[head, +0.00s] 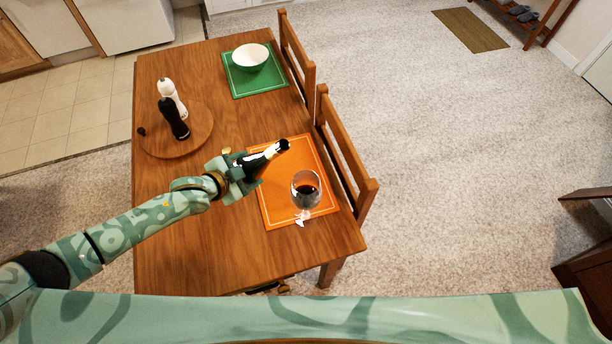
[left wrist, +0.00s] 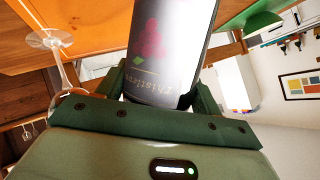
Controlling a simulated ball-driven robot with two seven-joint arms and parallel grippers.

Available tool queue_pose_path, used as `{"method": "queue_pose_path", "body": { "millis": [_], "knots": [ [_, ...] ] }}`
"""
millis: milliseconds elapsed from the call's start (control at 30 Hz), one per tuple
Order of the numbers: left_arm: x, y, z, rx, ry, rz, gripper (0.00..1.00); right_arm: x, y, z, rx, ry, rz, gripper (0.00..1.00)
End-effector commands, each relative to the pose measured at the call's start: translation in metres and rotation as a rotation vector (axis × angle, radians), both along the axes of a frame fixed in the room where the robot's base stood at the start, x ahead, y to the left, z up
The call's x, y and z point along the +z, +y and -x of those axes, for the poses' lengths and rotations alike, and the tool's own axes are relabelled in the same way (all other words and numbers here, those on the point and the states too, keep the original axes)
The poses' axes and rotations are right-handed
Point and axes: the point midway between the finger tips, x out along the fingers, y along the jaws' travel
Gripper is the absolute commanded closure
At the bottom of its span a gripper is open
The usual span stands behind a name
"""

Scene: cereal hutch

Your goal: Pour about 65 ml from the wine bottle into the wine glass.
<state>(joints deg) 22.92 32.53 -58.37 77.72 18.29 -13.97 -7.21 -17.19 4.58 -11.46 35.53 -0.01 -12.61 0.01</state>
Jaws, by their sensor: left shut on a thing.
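The dark wine bottle (head: 266,158) is held in my left gripper (head: 241,174), tilted, its neck pointing to the upper right above the orange placemat (head: 277,205). In the left wrist view the bottle's label (left wrist: 155,55) fills the middle, between the gripper's fingers (left wrist: 160,95). The wine glass (head: 305,190) stands on the orange placemat, below and right of the bottle mouth, with dark red wine in its bowl. Its stem and foot show at left in the left wrist view (left wrist: 52,42). The bottle mouth is apart from the glass.
A round wooden board (head: 192,146) holds a black mill (head: 173,118) and a white mill (head: 168,91). A white bowl (head: 250,57) sits on a green placemat (head: 236,91) at the far end. Chairs (head: 345,155) stand along the table's right side. The table's near left part (head: 190,255) is clear.

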Motion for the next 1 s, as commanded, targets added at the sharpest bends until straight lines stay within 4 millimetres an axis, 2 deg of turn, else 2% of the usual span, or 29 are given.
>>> {"method": "queue_pose_path", "body": {
  "millis": [67,267,300,400,600,800,1000],
  "knots": [
    [0.007,-0.008,0.001,-0.005,0.043,0.109,0.83,0.0,0.0,0.0,0.0,0.0,0.0,0.5],
    [-0.004,-0.04,0.016,-0.014,0.171,0.391,0.83,-0.035,0.0,0.005,0.0,0.012,0.0,0.5],
    [0.012,-0.041,0.017,-0.013,0.176,0.407,0.83,-0.022,0.0,0.003,0.0,0.009,0.0,0.5],
    [0.035,-0.045,0.018,-0.013,0.187,0.436,0.83,-0.006,0.0,0.001,0.0,0.003,0.0,0.5],
    [0.065,-0.053,0.022,-0.016,0.213,0.492,0.83,0.012,0.0,-0.002,0.0,-0.004,0.0,0.5],
    [0.083,-0.058,0.025,-0.018,0.234,0.532,0.83,0.024,0.0,-0.003,0.0,-0.006,0.0,0.5],
    [0.09,-0.06,0.026,-0.017,0.243,0.549,0.83,0.027,0.0,-0.003,0.0,-0.007,0.0,0.5]
  ]
}}
